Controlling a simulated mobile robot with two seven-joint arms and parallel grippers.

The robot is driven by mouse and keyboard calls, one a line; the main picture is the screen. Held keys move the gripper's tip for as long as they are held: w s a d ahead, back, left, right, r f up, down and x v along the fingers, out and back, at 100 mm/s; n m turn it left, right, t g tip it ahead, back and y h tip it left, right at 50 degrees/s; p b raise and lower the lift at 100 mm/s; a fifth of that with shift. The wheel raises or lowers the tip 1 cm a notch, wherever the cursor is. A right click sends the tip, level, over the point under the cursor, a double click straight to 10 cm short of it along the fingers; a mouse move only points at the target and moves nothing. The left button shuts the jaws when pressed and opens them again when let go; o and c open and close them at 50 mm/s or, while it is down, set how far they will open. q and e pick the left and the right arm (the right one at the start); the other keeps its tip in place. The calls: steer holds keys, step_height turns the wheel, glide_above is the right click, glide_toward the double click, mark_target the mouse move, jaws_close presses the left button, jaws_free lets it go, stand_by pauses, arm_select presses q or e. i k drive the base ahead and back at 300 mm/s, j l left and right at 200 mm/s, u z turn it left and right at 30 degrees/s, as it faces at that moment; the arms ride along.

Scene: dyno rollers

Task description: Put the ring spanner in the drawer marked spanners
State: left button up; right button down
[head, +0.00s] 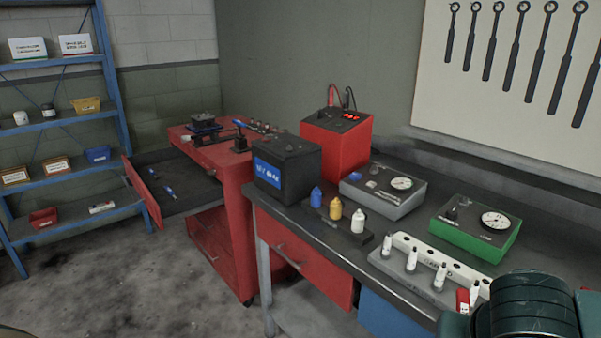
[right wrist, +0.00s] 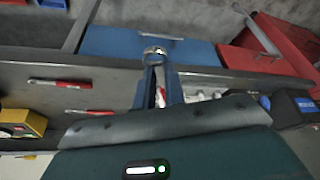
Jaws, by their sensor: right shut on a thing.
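In the right wrist view my right gripper (right wrist: 157,88) is shut on the ring spanner (right wrist: 154,52); its silver ring end shows at the fingertips and the rest is mostly hidden. In the head view only my dark green right arm shows at the bottom right; the spanner is out of sight there. The red cabinet on the left has an open drawer (head: 185,208) with a few blue-handled tools in it. The bench has a red drawer (head: 300,262) and a blue drawer (head: 388,318). I can read no spanners mark on any of them. My left gripper is not in view.
The bench holds a black battery (head: 287,172), a red charger (head: 337,142), a grey gauge box (head: 382,190), a green gauge box (head: 474,226), small bottles and a white rack (head: 440,258). Several dark spanners hang on the wall board. A blue shelf (head: 122,120) stands left. Floor before the cabinet is clear.

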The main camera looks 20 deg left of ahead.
mark_target(184, 183)
steer(key=j+u, duration=0.1)
steer(key=u, duration=0.8)
steer(key=i+u, duration=0.1)
steer(key=u, duration=0.35)
steer(key=i+j, duration=0.4)
steer(key=i, duration=0.15)
steer(key=i+j, duration=0.35)
steer(key=i, duration=0.15)
steer(key=i+j, duration=0.4)
steer(key=i, duration=0.15)
steer(key=i+j, duration=0.8)
steer(key=i, duration=0.25)
steer(key=i+j, duration=0.35)
steer(key=i, duration=0.2)
steer(key=k+j+u, duration=0.05)
